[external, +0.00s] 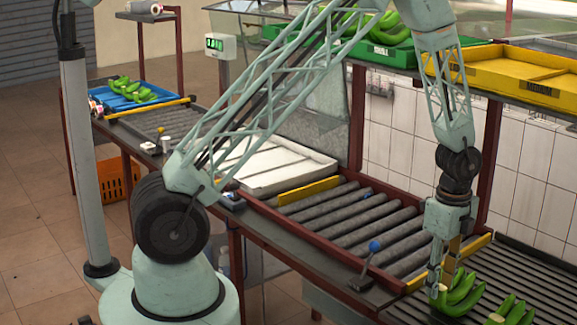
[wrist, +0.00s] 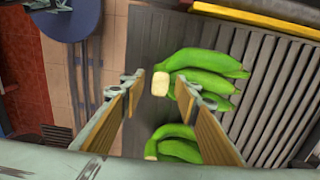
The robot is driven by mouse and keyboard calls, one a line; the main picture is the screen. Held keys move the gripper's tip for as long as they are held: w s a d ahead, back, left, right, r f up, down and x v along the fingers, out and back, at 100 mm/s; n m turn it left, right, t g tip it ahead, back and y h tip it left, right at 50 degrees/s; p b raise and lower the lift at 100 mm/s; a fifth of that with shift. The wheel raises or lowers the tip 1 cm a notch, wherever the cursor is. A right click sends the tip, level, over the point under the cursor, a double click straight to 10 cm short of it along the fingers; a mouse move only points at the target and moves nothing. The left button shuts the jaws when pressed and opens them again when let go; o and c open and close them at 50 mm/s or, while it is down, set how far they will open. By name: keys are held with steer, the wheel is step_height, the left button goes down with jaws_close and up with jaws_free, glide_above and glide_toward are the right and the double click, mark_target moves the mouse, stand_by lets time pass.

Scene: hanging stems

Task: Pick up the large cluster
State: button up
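Two green banana clusters lie on the slatted surface at the lower right of the external view. The nearer-to-gripper cluster (external: 462,294) looks the bigger of the two; the other cluster (external: 511,312) is partly cut off by the frame edge. My gripper (external: 441,291) points down at the left end of the first cluster. In the wrist view my gripper (wrist: 160,82) is open, with the pale cut stem of the upper cluster (wrist: 208,62) appearing between its fingertips. I cannot tell whether they touch. The lower cluster (wrist: 178,145) is partly hidden by the right finger.
A green tray (external: 389,55) with bananas and an empty yellow tray (external: 520,75) labelled MEDIUM sit on the raised shelf behind. An empty white tray (external: 272,167) is on the roller line. A blue tray (external: 135,98) with bananas stands far left. A blue-knobbed lever (external: 374,247) stands nearby.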

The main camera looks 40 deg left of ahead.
steer(key=c, duration=0.9)
steer(key=shift+r, duration=0.2)
steer(key=shift+r, duration=1.7)
jaws_close()
steer(key=s+a+r+b, duration=0.1)
steer(key=s+a+b, duration=0.1)
steer(key=s+a, duration=0.7)
steer(key=s, duration=0.4)
steer(key=shift+r, duration=0.15)
steer(key=shift+d, duration=0.15)
